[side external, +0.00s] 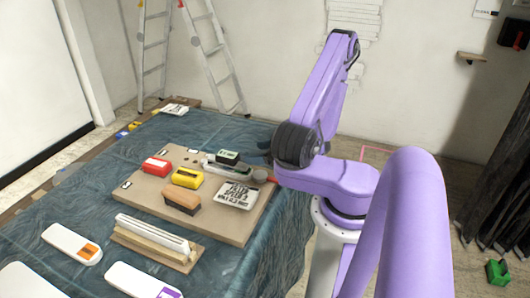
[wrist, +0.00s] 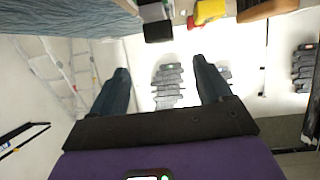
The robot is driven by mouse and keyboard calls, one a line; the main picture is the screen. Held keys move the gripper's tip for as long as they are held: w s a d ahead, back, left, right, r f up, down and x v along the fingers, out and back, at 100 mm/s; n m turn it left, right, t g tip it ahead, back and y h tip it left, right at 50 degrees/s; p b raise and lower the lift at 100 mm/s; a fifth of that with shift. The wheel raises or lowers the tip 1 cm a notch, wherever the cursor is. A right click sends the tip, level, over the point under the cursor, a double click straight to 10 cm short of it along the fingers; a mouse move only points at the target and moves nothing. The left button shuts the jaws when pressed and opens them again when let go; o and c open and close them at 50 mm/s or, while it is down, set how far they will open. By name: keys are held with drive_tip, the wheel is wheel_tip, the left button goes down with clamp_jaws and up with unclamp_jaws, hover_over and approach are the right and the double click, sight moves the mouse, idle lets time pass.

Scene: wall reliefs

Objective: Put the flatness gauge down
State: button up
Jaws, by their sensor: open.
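My gripper (wrist: 159,66) is open, with nothing between its two dark fingers in the wrist view. In the side view it is mostly hidden behind my purple wrist, by the right edge of the board. A small dark block with a green top (side external: 228,156) rests on a pale grey piece on the board, just left of my gripper. It may be the flatness gauge, but I cannot tell for sure. A dark block (wrist: 158,31) at the top of the wrist view looks like the same thing, apart from the fingers.
The brown board (side external: 220,225) lies on a blue-covered table (side external: 95,165). It bears a red block (side external: 157,166), a yellow block (side external: 187,178), a brown block (side external: 182,200) and a printed white card (side external: 237,195). A ladder (side external: 215,55) stands behind.

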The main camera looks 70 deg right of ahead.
sight(231, 156)
drive_tip(key=w+n+g, duration=0.1)
drive_tip(key=w+f+n+g+y, duration=0.1)
drive_tip(key=g, duration=0.1)
drive_tip(key=w+d+n+g+y, duration=0.1)
drive_tip(key=n+g, duration=0.1)
drive_tip(key=shift+w+d+f, duration=0.1)
drive_tip(key=shift+w+f, duration=0.15)
drive_tip(key=shift+f, duration=0.1)
drive_tip(key=w+n+g, duration=0.1)
drive_tip(key=w+r+g, duration=0.1)
drive_tip(key=w, duration=0.1)
drive_tip(key=w+a+n+g, duration=0.1)
drive_tip(key=shift+w+r+n+h, duration=0.2)
drive_tip(key=shift+w+n+h, duration=0.05)
drive_tip(key=shift+n+h, duration=0.05)
drive_tip(key=w+a+r+n+g+h, duration=0.1)
drive_tip(key=w+a+r+n+g, duration=0.15)
drive_tip(key=a+r, duration=0.6)
drive_tip(key=s+a+r+n, duration=0.2)
drive_tip(key=s+a, duration=0.6)
drive_tip(key=a, duration=0.3)
drive_tip(key=s+a+r+n+g, duration=0.1)
drive_tip(key=s+a+r, duration=0.1)
drive_tip(key=s, duration=0.5)
drive_tip(key=s+a+r+n+g+y, duration=0.1)
drive_tip(key=s+a+r+g, duration=0.1)
drive_tip(key=s, duration=0.6)
drive_tip(key=shift+s+a, duration=0.2)
drive_tip(key=shift+a, duration=0.05)
